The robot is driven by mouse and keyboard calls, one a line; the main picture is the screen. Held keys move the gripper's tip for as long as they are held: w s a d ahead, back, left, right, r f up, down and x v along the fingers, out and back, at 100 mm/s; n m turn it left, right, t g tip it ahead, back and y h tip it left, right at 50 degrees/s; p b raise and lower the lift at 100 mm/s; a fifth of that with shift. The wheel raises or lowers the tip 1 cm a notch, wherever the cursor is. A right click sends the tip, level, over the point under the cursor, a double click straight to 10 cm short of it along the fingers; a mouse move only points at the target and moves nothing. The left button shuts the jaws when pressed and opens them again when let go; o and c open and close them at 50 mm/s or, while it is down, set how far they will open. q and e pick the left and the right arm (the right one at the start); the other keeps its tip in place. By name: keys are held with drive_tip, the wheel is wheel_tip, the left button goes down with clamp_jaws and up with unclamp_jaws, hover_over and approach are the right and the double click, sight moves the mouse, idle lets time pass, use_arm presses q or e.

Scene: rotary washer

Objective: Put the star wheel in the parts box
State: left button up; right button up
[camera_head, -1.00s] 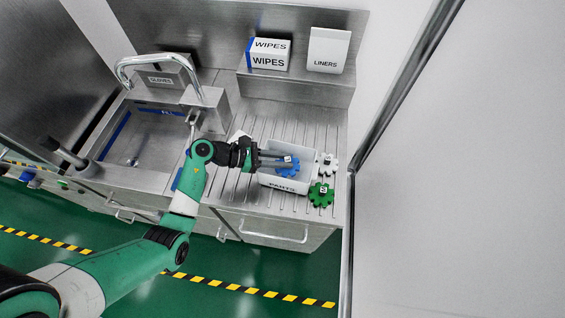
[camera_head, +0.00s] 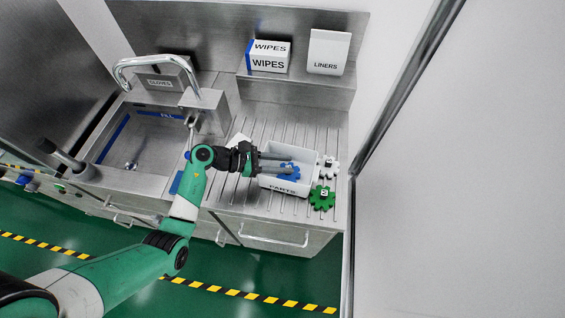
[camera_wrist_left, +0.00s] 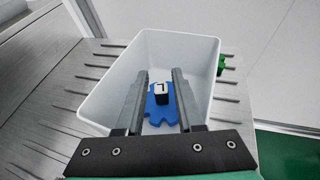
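The blue star wheel (camera_head: 290,172) lies inside the white parts box (camera_head: 281,188) on the ribbed drainboard. In the left wrist view the blue wheel (camera_wrist_left: 160,109) rests low in the box (camera_wrist_left: 190,52), with a white, letter-marked hub on top. My left gripper (camera_head: 292,165) is over the box with its fingers spread. In the left wrist view the fingers (camera_wrist_left: 161,76) stand apart on either side of the hub, with gaps visible. My right gripper does not show.
A green star wheel (camera_head: 321,198) and a white one (camera_head: 328,165) lie on the drainboard right of the box. A sink (camera_head: 145,150) with a tall faucet (camera_head: 160,62) is at the left. A wipes box (camera_head: 268,58) and a liners box (camera_head: 327,52) stand on the back shelf.

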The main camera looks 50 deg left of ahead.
use_arm(q)
drive_tip(key=shift+s+f, duration=0.25)
drive_tip(key=shift+f, duration=0.65)
drive_tip(key=shift+r, duration=0.3)
drive_tip(key=shift+w+r+p, duration=0.1)
drive_tip(key=shift+r+p, duration=0.5)
drive_tip(key=shift+p, duration=0.15)
drive_tip(key=p+v, duration=0.1)
drive_tip(key=v, duration=1.1)
drive_tip(key=shift+d+r+p, duration=0.2)
drive_tip(key=shift+r+p, duration=0.05)
drive_tip(key=shift+p, duration=0.05)
